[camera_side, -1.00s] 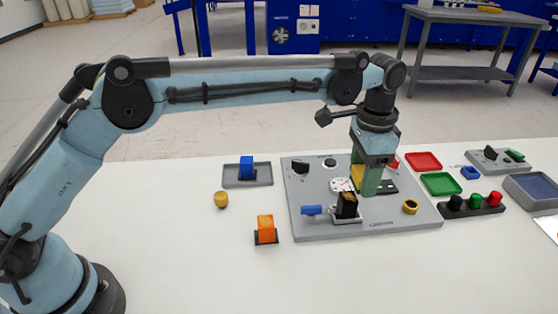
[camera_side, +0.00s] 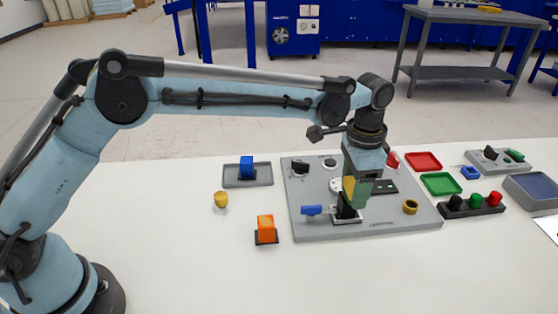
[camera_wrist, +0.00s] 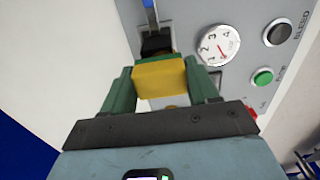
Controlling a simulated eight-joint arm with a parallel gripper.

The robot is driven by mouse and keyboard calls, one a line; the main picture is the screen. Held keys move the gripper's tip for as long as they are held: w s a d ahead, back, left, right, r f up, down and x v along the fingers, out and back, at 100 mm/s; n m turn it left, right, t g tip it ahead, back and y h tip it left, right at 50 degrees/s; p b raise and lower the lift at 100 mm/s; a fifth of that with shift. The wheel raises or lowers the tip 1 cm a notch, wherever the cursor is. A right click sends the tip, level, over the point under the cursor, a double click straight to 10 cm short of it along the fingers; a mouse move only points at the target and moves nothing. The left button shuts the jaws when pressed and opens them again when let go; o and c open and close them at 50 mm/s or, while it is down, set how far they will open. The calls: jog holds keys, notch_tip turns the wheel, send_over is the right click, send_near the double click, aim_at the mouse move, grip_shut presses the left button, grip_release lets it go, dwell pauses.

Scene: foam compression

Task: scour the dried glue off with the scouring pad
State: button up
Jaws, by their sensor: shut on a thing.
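The scouring pad (camera_wrist: 160,80) is a yellow block with a green layer along its far edge in the wrist view. My gripper (camera_wrist: 163,72) is shut on it, with one green finger at each side. In the side view the pad's yellow (camera_side: 349,187) shows at the left of my gripper (camera_side: 356,194), low over the grey panel (camera_side: 320,229). The gripper hangs just over a black block with a blue handle (camera_side: 312,210). I cannot tell whether the pad touches anything. I cannot make out the dried glue in either view.
The panel carries a white dial (camera_wrist: 217,46), a green button (camera_wrist: 263,77) and a yellow ring (camera_side: 410,206). An orange block (camera_side: 265,228), a yellow object (camera_side: 221,199) and a blue block (camera_side: 246,167) stand left. Red (camera_side: 423,161) and green (camera_side: 441,184) trays lie right.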

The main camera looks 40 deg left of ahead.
jog(key=shift+w+d+r, duration=0.1)
jog(key=shift+w+d, duration=0.35)
jog(key=shift+d, duration=0.1)
jog(key=shift+r, duration=4.05)
jog(key=shift+a+f, duration=0.1)
jog(key=shift+f, duration=0.15)
